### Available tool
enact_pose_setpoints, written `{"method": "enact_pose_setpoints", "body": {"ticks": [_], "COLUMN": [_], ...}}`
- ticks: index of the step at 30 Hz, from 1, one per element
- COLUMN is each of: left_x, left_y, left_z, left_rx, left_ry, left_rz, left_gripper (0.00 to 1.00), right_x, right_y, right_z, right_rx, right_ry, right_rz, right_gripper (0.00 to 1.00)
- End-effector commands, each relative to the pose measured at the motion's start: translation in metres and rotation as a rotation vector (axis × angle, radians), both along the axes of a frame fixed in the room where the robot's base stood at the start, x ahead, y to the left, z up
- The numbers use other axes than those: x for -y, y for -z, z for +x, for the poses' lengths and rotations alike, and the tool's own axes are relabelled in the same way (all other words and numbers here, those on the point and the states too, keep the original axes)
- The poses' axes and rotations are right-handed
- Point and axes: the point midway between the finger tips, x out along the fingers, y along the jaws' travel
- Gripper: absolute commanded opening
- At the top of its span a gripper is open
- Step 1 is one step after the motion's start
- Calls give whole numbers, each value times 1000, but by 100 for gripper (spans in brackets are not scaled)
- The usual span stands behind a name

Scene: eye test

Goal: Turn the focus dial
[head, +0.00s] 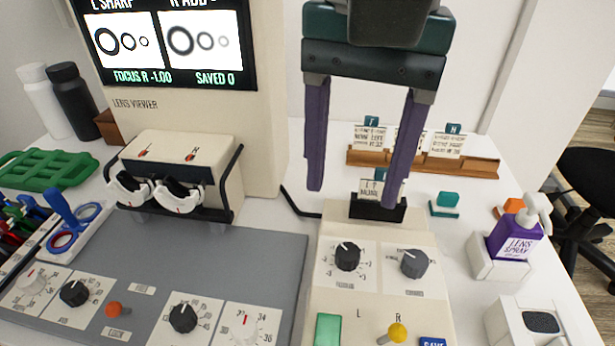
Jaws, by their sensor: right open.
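The cream control box (330,300) carries two dark dials side by side, a left dial (347,256) and a right dial (414,263). Their small labels are too blurred to tell which is the focus dial. My right gripper (356,197) is open and empty, fingers pointing down, above and behind the dials and apart from them. The lens viewer screen (165,45) reads "FOCUS R -1.00" and "SAVED 0"; its right-hand rings look greyer than its left-hand ones. My left gripper is not in view.
A yellow-knobbed lever (397,333), a green button (328,328) and a blue SAVE button (433,342) sit in front of the dials. A small card holder (378,211) stands behind them. A grey panel (240,258) with other dials lies left; a purple spray bottle (514,238) stands right.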

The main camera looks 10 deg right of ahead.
Motion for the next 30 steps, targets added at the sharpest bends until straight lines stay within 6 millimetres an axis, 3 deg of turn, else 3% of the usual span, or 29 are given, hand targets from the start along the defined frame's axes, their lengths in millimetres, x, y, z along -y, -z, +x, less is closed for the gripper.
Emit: {"method": "enact_pose_setpoints", "body": {"ticks": [1, 8, 21, 30], "left_x": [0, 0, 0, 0], "left_y": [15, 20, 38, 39], "left_z": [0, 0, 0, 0], "left_rx": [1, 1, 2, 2], "left_ry": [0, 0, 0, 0], "left_rz": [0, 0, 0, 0], "left_gripper": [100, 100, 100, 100], "right_x": [4, 9, 9, 9], "right_y": [11, 22, 98, 107], "right_z": [4, 6, 6, 6], "right_rx": [2, -7, -4, -3], "right_ry": [29, 70, 66, 65], "right_rz": [-14, -29, -28, -26], "right_gripper": [64, 64, 64, 64]}}
